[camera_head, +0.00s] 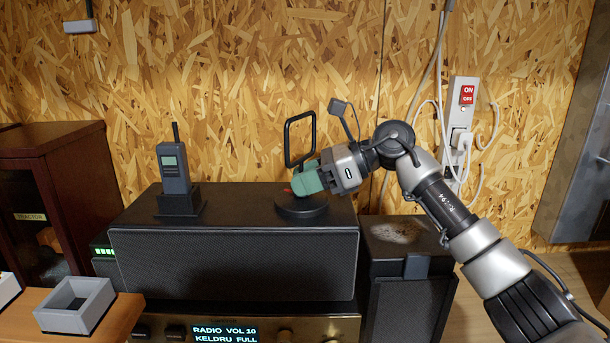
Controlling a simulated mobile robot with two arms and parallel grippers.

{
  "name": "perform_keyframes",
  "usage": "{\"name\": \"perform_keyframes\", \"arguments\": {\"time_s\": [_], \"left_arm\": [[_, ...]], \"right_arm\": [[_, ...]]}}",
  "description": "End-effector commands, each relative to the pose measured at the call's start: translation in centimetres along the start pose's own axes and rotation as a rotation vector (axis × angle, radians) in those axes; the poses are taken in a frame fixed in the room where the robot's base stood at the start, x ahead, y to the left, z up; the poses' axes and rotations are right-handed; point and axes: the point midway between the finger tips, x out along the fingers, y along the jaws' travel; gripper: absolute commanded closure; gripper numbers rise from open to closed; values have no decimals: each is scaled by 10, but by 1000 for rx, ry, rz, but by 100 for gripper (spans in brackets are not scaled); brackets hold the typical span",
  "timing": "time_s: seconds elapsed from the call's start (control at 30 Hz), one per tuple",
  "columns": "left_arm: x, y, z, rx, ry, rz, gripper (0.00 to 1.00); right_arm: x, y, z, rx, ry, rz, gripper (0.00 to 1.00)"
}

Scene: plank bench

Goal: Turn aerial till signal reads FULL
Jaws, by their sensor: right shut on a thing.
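The aerial is a black rectangular loop (299,138) standing on a round black base (301,207), on top of a black speaker (235,262). My right gripper (305,181) comes in from the right and is shut on the aerial just above its base; its greenish fingers hide the lower part of the loop. A small red mark shows beside the fingertips. The radio display (225,333) below the speaker reads "RADIO VOL 10" and "KELDRU FULL". My left gripper is not in view.
A handheld radio (174,170) stands in a cradle on the speaker's left. A second black box (408,290) stands right of the speaker. A grey tray (75,304) sits front left. A power strip (461,125) with cables hangs on the chipboard wall.

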Motion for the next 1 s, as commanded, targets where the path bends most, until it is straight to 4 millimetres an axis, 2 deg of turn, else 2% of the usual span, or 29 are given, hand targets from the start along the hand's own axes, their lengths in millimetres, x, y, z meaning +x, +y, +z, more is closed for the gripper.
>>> {"name": "perform_keyframes", "arguments": {"time_s": [0.53,0.57,0.7,1.0], "left_arm": [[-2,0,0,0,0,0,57],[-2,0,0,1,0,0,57],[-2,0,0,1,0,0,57],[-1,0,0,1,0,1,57]], "right_arm": [[-1,0,1,-10,1,24,88],[-1,0,1,-10,1,24,63],[-1,0,1,-10,1,24,42],[-1,0,0,-10,2,24,40]]}}
